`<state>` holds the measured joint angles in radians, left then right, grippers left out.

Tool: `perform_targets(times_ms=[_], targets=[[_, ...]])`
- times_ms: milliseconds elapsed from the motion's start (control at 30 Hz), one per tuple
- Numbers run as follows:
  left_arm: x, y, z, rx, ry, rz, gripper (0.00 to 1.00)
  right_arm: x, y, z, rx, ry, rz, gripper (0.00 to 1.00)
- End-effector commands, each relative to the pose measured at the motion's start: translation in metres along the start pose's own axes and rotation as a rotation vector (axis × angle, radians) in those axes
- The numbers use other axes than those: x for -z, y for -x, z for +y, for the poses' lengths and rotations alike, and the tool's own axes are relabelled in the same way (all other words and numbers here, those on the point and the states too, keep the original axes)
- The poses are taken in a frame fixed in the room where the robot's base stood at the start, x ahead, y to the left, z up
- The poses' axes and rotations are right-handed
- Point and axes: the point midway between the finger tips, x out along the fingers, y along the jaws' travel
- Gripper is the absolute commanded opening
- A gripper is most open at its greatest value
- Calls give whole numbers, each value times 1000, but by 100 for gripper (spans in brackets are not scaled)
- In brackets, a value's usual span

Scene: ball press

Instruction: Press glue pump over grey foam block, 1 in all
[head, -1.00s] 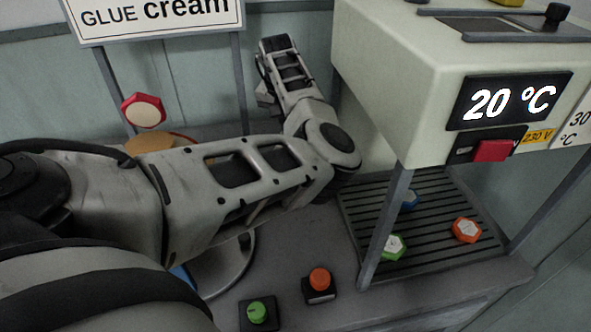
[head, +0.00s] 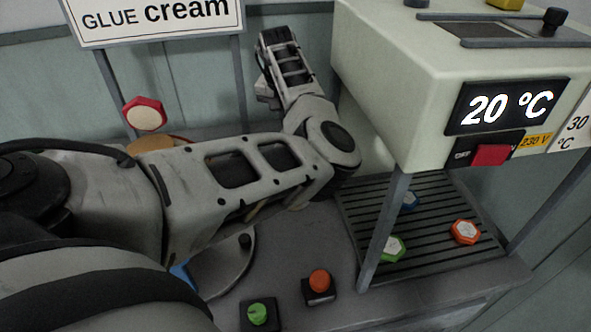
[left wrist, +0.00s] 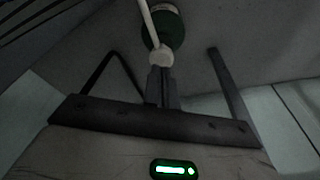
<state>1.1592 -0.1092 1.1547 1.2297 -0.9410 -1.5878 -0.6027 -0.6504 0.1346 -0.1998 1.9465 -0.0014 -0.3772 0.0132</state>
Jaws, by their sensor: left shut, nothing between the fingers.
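In the left wrist view my left gripper (left wrist: 161,80) is shut and empty. Its fingertips point at a white pump head (left wrist: 161,56) with a thin white spout (left wrist: 146,14). The pump sits over a dark green round container (left wrist: 169,27). The fingertips look very close to the pump head; I cannot tell if they touch. In the head view my left arm crosses from the left and hides the pump. The fingertips are not visible there. I cannot make out the grey foam block in either view. My right gripper is not in view.
A sign reading GLUE cream (head: 155,14) stands behind. A red hexagonal piece (head: 145,113) is at the left. A heater box (head: 400,80) reads 20 °C above a slatted grate (head: 440,225) with several hexagonal pieces. Green (head: 258,313) and orange (head: 320,281) buttons are in front.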

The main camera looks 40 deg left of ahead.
Motion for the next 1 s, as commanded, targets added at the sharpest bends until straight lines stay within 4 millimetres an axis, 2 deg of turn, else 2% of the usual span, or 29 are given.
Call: perform_targets(times_ms=[567, 1000], targets=[[1, 2, 0, 1, 1, 3, 0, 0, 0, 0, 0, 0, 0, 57], [10, 44, -1, 1, 2, 4, 0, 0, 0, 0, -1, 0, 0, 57]])
